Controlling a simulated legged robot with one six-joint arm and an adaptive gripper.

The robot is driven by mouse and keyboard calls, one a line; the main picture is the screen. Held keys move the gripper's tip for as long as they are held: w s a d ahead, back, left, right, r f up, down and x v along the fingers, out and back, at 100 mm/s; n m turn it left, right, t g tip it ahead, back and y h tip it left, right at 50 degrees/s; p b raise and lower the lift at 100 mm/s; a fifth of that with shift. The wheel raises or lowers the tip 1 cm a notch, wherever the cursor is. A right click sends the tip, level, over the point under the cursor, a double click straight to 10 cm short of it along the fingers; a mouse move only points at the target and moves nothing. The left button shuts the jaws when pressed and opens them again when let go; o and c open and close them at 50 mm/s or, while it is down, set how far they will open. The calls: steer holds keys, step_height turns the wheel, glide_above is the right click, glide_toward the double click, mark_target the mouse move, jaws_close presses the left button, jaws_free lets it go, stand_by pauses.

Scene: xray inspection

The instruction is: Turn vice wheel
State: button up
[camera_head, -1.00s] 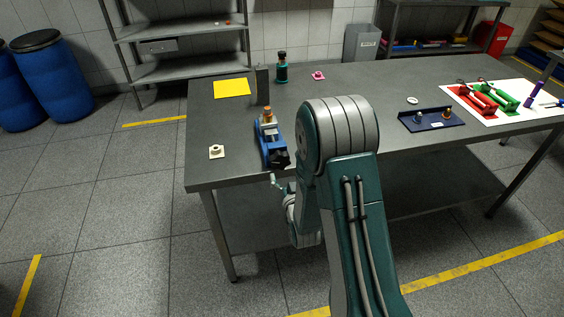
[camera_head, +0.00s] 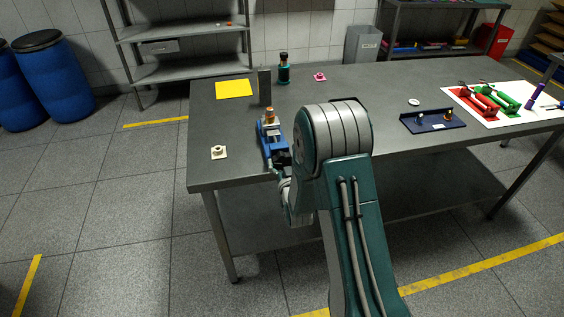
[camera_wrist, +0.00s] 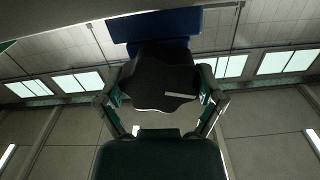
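A small blue vice (camera_head: 271,138) stands at the front left edge of the table, with a copper-coloured piece (camera_head: 270,117) upright in its jaws. Its black lobed wheel (camera_head: 283,158) faces the front edge. My gripper (camera_head: 277,172) is at the wheel, mostly hidden behind my arm in the head view. In the wrist view the black wheel (camera_wrist: 160,82) lies between the spread fingers of my gripper (camera_wrist: 162,90), one on each side. The fingers look close to the wheel's rim; firm contact is not clear. The blue vice body (camera_wrist: 155,25) shows behind the wheel.
A navy tray (camera_head: 432,121) is to the right.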

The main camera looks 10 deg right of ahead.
steer(key=shift+m, duration=0.4)
